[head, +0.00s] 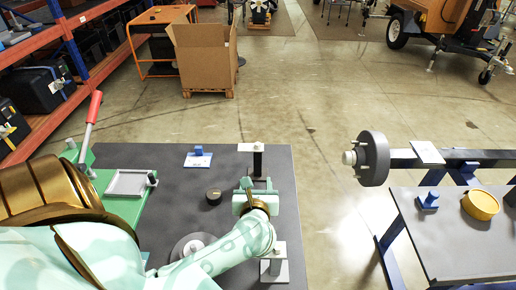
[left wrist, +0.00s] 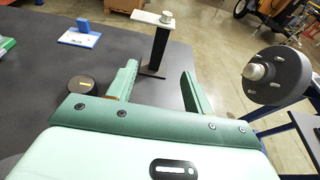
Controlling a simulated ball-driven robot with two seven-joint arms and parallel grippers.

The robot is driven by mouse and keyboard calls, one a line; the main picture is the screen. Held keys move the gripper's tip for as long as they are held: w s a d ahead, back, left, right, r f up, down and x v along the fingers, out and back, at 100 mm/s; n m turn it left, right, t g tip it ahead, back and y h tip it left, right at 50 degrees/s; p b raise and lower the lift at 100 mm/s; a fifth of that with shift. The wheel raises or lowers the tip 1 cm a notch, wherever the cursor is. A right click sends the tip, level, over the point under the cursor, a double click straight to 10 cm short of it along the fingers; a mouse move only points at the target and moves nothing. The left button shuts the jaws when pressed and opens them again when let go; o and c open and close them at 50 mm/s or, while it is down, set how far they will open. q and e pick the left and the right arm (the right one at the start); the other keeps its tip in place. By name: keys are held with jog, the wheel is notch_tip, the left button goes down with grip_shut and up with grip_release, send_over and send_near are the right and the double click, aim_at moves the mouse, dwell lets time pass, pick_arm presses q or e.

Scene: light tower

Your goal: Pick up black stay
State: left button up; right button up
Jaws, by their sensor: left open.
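The black stay (head: 258,160) looks to be the dark upright post near the right edge of the dark table, with a light plate at its top. It also stands upright in the left wrist view (left wrist: 159,48). My left gripper (head: 258,184) is on the near side of it. In the left wrist view its two green fingers (left wrist: 160,69) are open and apart, with the post's lower part showing between and just beyond their tips. I cannot tell whether the fingers touch it. My right gripper is in neither view.
A wheel hub (head: 373,158) on a stand is right, across an open floor gap.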

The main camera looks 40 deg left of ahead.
aim_at(258, 159)
pick_arm(q)
jog(key=b+x, duration=0.2)
jog(key=x, duration=0.2)
jog(key=b+x, duration=0.1)
jog(key=x, duration=0.3)
jog(key=b+x, duration=0.2)
jog(key=x, duration=0.2)
jog(key=shift+s+d+f+b, duration=0.1)
jog(key=shift+f+b, duration=0.25)
jog(key=b+x, duration=0.3)
jog(key=x, duration=0.1)
jog(key=shift+w+a+f, duration=0.2)
jog(key=shift+w+a, duration=0.05)
jog(key=shift+w, duration=0.05)
jog(key=shift+w+a, duration=0.1)
jog(key=shift+w, duration=0.1)
jog(key=shift+r, duration=0.2)
grip_shut()
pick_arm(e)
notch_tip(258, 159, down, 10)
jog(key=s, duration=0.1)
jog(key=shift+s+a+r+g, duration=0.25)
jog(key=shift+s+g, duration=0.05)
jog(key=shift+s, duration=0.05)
